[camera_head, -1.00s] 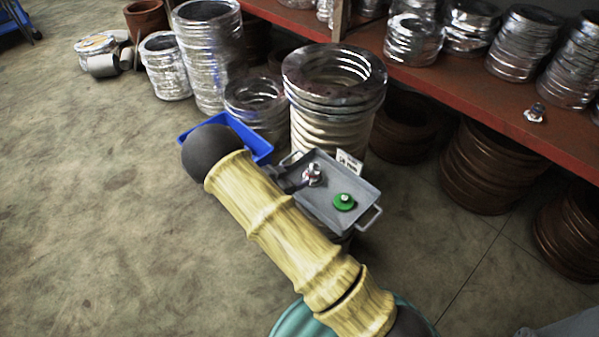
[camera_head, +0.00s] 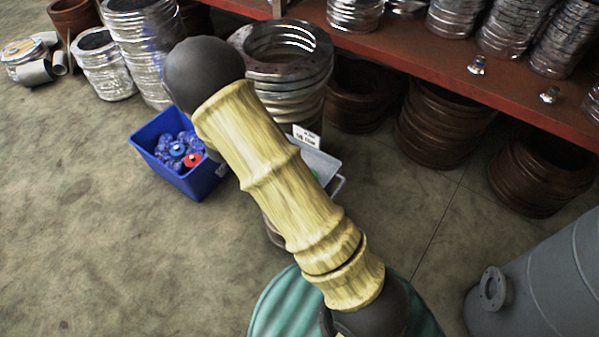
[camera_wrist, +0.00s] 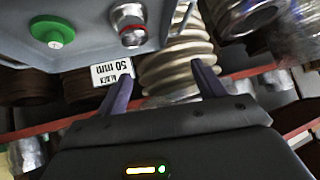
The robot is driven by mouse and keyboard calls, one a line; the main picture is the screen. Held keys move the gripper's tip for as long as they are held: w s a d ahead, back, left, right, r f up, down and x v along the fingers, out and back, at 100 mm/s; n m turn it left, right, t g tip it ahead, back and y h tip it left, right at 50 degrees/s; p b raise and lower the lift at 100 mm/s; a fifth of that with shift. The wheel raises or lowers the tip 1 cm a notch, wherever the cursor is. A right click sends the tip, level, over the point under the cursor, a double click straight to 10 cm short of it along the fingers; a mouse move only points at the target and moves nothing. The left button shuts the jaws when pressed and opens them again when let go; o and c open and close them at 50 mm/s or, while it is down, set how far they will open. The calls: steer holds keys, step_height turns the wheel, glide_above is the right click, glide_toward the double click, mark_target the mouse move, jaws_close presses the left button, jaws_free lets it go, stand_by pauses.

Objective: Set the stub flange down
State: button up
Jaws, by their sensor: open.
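A small silvery fitting with a red ring, seemingly the stub flange (camera_wrist: 130,25), rests in a grey tray (camera_wrist: 85,62) at the top of the wrist view. A green disc with a white centre (camera_wrist: 52,32) lies to its left in the same tray. My gripper (camera_wrist: 163,86) is open and empty, its two dark fingers apart from the fitting and just outside the tray's labelled edge. In the head view my arm covers the gripper and most of the tray (camera_head: 320,160); the fitting is hidden there.
A white label (camera_head: 306,137) stands on the tray's edge. A blue bin (camera_head: 205,180) with blue and red pieces is to the left. Stacked metal rings (camera_head: 285,50) stand behind. A red shelf (camera_head: 430,68) holds small fittings (camera_head: 477,65). A grey tank (camera_head: 545,270) is at right.

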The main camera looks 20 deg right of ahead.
steer(key=s+d+r+n+g+y, duration=0.1)
steer(key=s+r, duration=0.3)
steer(key=s, duration=0.4)
steer(key=s+d+r+n+g+y, duration=0.2)
steer(key=s+d+r+n, duration=0.1)
steer(key=s, duration=0.6)
steer(key=s+d+r+n+g+y, duration=0.1)
steer(key=s+d+r+n+g, duration=0.1)
steer(key=s, duration=0.6)
step_height(320, 180, up, 4)
steer(key=shift+s+d+f+n+y, duration=0.2)
steer(key=shift+d+n+y, duration=0.3)
steer(key=shift+n, duration=0.5)
